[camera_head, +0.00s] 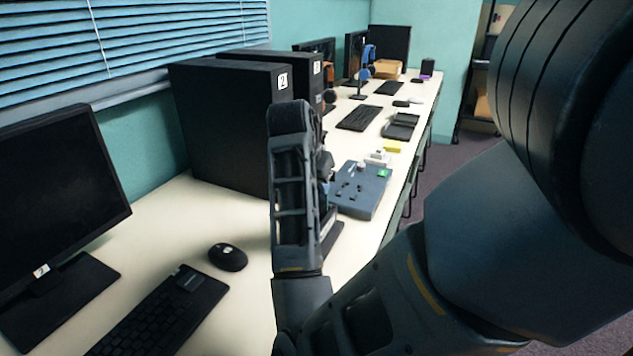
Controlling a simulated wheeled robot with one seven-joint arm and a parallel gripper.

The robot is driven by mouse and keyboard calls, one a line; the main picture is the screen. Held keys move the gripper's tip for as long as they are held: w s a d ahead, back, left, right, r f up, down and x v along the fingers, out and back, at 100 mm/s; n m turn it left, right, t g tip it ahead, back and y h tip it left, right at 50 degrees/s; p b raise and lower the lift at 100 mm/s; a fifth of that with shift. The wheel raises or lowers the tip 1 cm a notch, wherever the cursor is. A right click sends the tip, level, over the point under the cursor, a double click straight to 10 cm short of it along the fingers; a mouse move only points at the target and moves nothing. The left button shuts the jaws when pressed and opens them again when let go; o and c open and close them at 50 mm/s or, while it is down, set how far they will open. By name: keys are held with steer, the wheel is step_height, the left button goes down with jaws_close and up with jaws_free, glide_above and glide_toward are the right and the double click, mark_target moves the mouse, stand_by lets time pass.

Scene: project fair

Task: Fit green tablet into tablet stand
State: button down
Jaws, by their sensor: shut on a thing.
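My gripper (322,185) is above the desk in the middle of the head view, seen mostly from behind. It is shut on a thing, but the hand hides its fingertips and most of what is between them. I cannot make out the green tablet. I cannot clearly identify the tablet stand either. A dark flat thing (333,238) shows partly on the desk just right of my gripper.
A blue-grey control box (362,190) with knobs and a small green patch lies right of my gripper. Black computer towers (225,125) stand behind. A monitor (55,190), keyboard (165,310) and mouse (228,257) are at left. The long desk (190,225) has bare room near the mouse.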

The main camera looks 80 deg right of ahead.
steer(key=c, duration=0.8)
jaws_free()
steer(key=shift+c, duration=0.2)
steer(key=shift+r+p, duration=3.5)
